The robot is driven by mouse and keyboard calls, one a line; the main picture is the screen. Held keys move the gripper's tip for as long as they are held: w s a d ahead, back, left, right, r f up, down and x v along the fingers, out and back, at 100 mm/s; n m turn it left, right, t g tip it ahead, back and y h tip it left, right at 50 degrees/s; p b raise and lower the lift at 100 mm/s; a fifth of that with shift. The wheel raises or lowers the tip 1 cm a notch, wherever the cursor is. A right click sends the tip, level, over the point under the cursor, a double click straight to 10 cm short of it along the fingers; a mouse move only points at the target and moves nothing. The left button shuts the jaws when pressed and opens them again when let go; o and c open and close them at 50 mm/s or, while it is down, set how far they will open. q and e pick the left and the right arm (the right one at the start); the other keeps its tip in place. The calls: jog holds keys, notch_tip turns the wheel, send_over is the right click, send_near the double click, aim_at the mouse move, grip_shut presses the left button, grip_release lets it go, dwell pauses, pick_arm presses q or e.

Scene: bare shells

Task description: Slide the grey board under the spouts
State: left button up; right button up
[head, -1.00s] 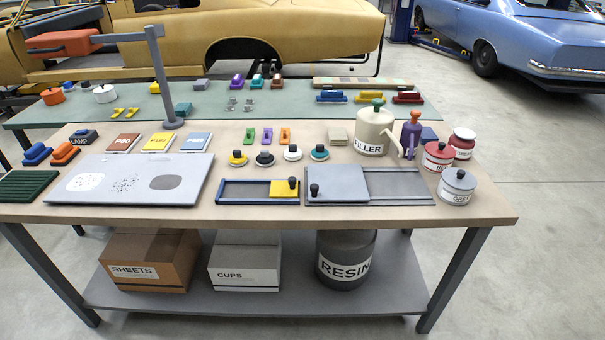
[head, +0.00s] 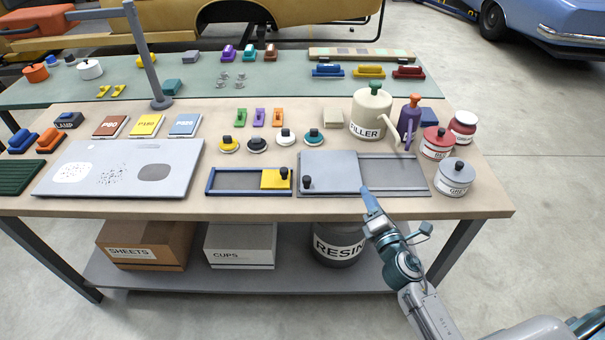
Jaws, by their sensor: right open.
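The grey board (head: 331,170) lies at the left end of a dark grey railed track (head: 405,176) and has a black knob (head: 307,183) at its front left corner. The cream FILLER can (head: 370,113) with a green knob and the purple bottle (head: 408,120) stand behind the track's right part; their spouts point down toward it. My right gripper (head: 370,200) is at the table's front edge, just in front of the board's right front corner, right of the knob. It is open and looks empty; its finger gap is hard to see. My left gripper is out of view.
A blue-railed track (head: 237,193) with a yellow plate lies left of the board. Red and grey lidded pots (head: 455,177) stand close at the track's right end. The track's right half is clear. Several knobbed discs lie behind.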

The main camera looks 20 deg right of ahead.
aim_at(310, 181)
jog(key=w+a+n+g+y, duration=0.1)
jog(key=a+n+y, duration=0.1)
jog(key=n, duration=0.4)
jog(key=w+a+f+n+g+y, duration=0.1)
jog(key=a+n+y, duration=0.2)
jog(key=n+y, duration=0.1)
jog(key=w+a+n+g+y, duration=0.1)
jog(key=w+a+n+y, duration=0.1)
jog(key=n, duration=0.5)
jog(key=shift+a+f+n+y, duration=0.15)
jog(key=shift+a+n+y, duration=0.15)
jog(key=shift+y, duration=0.6)
jog(key=p+x, duration=0.3)
jog(key=x, duration=0.7)
jog(key=shift+w+a+f, duration=0.1)
jog(key=shift+w+a, duration=0.15)
jog(key=shift+w, duration=0.05)
jog(key=shift+c, duration=0.2)
grip_shut()
jog(key=shift+d, duration=0.1)
